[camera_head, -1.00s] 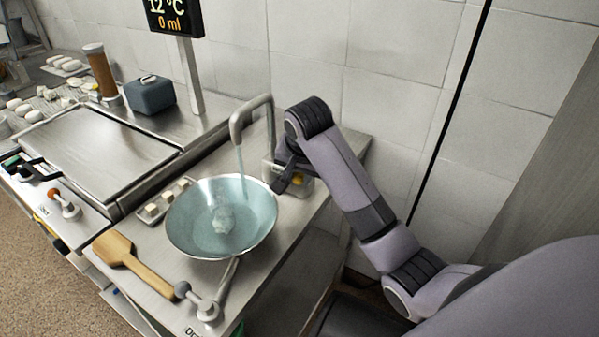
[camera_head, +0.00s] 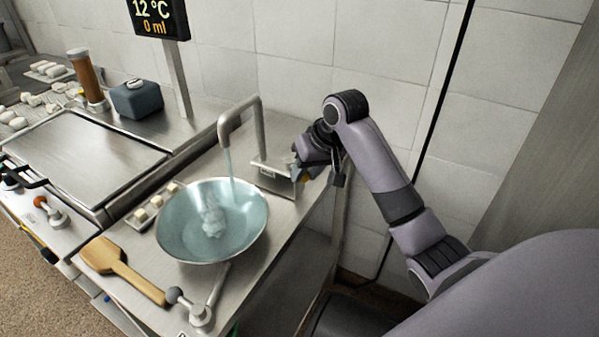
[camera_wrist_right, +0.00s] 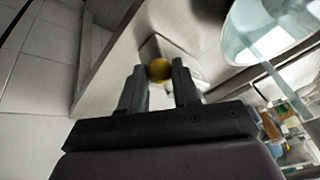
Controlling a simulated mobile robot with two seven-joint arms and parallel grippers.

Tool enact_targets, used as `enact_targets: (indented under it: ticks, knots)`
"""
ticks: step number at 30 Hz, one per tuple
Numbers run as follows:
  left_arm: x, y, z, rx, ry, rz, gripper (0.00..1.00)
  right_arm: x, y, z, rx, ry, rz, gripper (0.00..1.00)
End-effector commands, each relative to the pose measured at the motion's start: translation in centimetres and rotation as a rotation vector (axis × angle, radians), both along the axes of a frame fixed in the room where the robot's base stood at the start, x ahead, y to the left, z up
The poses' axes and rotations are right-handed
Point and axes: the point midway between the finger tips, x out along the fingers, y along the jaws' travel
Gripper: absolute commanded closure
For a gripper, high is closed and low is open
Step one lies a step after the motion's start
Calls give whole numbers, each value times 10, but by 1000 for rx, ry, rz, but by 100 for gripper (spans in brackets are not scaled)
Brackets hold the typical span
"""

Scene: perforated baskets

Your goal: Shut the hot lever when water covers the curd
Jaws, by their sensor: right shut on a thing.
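A wide metal bowl (camera_head: 163,232) holds bluish water with a white lump of curd (camera_head: 212,222) that appears to lie under the surface. A thin water stream falls into it from the bent tap (camera_head: 252,115). My right gripper (camera_head: 299,170) is at the right end of the small metal box by the tap's foot. The lever's stem and label are mostly hidden. My left gripper is out of view.
A display (camera_head: 158,16) reads 12 °C and 0 ml. A grey ball-ended lever (camera_head: 203,314) stands at the counter's front, beside a wooden paddle (camera_head: 120,267). A small tray of white pieces (camera_head: 152,207) is left of the bowl. A flat metal lid (camera_head: 85,160) lies further left.

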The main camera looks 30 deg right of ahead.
Motion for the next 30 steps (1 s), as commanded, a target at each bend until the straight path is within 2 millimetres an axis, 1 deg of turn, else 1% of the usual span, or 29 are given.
enact_targets:
  ticks: [1, 6, 15, 21, 30]
  knots:
    - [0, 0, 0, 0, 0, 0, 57, 1, -5, 1, -2, -2, 38, 99]
    - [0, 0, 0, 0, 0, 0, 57, 4, -14, 2, -2, -4, 183, 99]
    - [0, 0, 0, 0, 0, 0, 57, 8, -24, 1, -3, -4, 370, 99]
    - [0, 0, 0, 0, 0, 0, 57, 10, -26, 1, -2, -4, 435, 99]
    - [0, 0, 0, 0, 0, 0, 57, 11, -27, 1, -3, -5, 462, 99]
